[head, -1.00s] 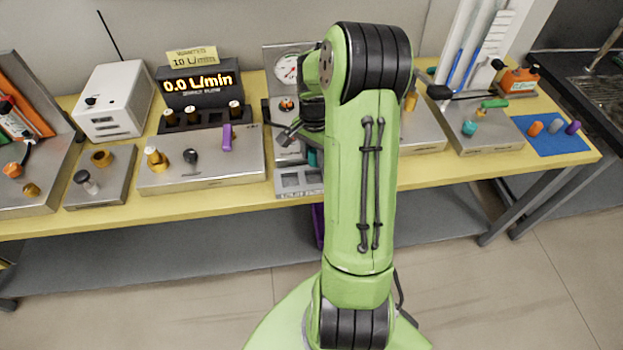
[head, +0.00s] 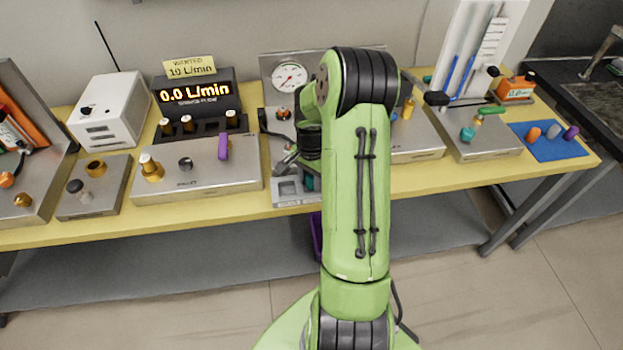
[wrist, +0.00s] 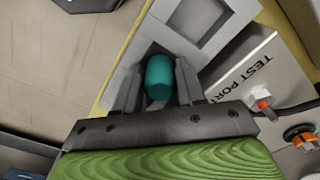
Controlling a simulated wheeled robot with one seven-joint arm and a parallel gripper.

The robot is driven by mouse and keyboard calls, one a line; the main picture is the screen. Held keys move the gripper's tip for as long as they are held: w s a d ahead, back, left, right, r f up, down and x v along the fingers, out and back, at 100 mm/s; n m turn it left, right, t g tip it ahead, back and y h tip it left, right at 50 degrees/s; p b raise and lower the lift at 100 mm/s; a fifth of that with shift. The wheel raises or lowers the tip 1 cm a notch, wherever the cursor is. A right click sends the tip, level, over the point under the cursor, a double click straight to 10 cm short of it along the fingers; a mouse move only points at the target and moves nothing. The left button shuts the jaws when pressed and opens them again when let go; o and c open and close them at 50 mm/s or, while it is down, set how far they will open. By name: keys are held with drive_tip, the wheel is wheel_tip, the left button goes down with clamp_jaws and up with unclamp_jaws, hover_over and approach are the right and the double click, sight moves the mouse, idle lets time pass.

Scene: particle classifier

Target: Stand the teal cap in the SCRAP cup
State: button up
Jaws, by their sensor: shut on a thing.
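The teal cap (wrist: 159,77) is between my gripper's fingers (wrist: 156,85) in the wrist view, and my gripper is shut on it. A little teal (head: 310,182) shows beside my arm in the head view. Just beyond the cap in the wrist view is a grey tray (wrist: 147,34) with square recesses. This tray also shows in the head view (head: 279,200), partly behind my arm. The cap overlaps the tray's near part in the picture; whether it touches is unclear. I cannot read a SCRAP label, so which recess is the SCRAP cup is unclear.
A box marked TEST PORT (wrist: 238,78) stands close to the right of my gripper in the wrist view. A steel plate with a purple lever (head: 223,148) lies left of the tray. A blue mat (head: 556,146) with several caps lies at the bench's right end.

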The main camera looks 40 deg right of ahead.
drive_tip(key=o, duration=0.6)
drive_tip(key=shift+s+a+f, duration=0.2)
drive_tip(key=shift+s+f, duration=0.1)
drive_tip(key=shift+f, duration=0.25)
drive_tip(key=o, duration=0.4)
drive_tip(key=shift+f, duration=0.1)
drive_tip(key=shift+o, duration=0.2)
drive_tip(key=shift+d, duration=0.1)
wheel_tip(320, 180, up, 13)
drive_tip(key=p, duration=0.4)
drive_tip(key=s+a+r+n+t+h, duration=0.1)
drive_tip(key=s+a+r+n, duration=0.1)
drive_tip(key=a+r+n, duration=0.65)
drive_tip(key=s+a+r+n+t, duration=0.2)
drive_tip(key=s+a+n, duration=0.1)
drive_tip(key=s+a, duration=0.3)
drive_tip(key=s+a+r+n+t+y, duration=0.1)
drive_tip(key=s+a+r+n+t, duration=0.1)
drive_tip(key=s+a, duration=0.5)
drive_tip(key=shift+a+r+n, duration=0.65)
drive_tip(key=shift+r+n, duration=0.2)
drive_tip(key=shift+n, duration=0.3)
